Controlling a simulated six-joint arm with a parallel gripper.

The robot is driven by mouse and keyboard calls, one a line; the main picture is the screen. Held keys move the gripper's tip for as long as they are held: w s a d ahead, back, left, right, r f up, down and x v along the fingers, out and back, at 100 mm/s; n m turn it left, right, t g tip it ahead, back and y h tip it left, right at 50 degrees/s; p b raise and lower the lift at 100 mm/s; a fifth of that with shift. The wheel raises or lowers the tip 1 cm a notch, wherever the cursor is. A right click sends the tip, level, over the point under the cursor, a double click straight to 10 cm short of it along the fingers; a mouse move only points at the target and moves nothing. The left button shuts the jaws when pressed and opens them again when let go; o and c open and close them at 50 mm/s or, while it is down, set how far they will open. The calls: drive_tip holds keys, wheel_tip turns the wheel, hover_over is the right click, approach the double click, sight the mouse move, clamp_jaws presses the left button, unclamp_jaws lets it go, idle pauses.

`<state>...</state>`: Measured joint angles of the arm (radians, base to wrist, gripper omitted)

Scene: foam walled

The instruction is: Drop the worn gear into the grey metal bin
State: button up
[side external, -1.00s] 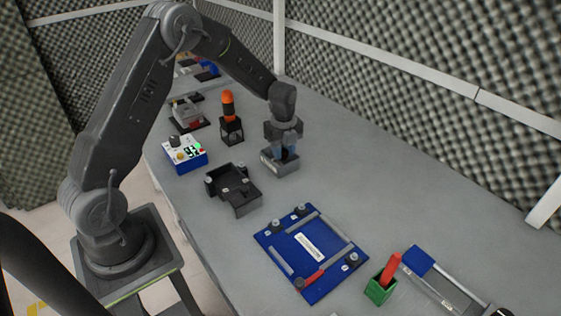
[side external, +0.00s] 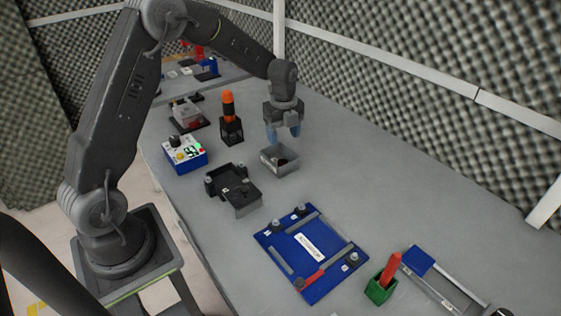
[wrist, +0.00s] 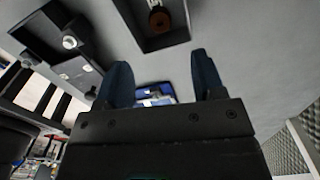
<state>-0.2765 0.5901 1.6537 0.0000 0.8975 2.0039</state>
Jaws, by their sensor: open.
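The grey metal bin (side external: 270,164) stands on the table below my gripper in the side external view. The worn gear (side external: 283,161) shows as a small dark shape inside it. In the wrist view the bin (wrist: 188,37) is at the top, and the gear (wrist: 159,20) lies in it as a round brown piece with a pale centre. My gripper (side external: 284,132) is above the bin with its blue fingers pointing down. In the wrist view the gripper (wrist: 160,82) has its two fingers apart with nothing between them.
A black fixture (side external: 232,186) stands close in front of the bin. A control box (side external: 185,153) and an orange-topped beacon (side external: 230,118) are to the left. A blue plate (side external: 310,250) and a green holder (side external: 380,288) lie nearer. The table right of the bin is clear.

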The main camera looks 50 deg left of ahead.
wheel_tip(320, 180, up, 8)
idle(0.4)
drive_tip(key=s+d+r+n+t, duration=0.3)
drive_tip(key=s+d+r+n, duration=0.65)
drive_tip(key=s, duration=0.35)
drive_tip(key=s+d+n+t, duration=0.2)
drive_tip(key=s+d+n, duration=0.1)
drive_tip(key=s+n, duration=0.7)
drive_tip(key=s, duration=0.3)
drive_tip(key=shift+d+f+t, duration=0.2)
drive_tip(key=shift+d+t, duration=0.05)
drive_tip(key=shift+t, duration=0.05)
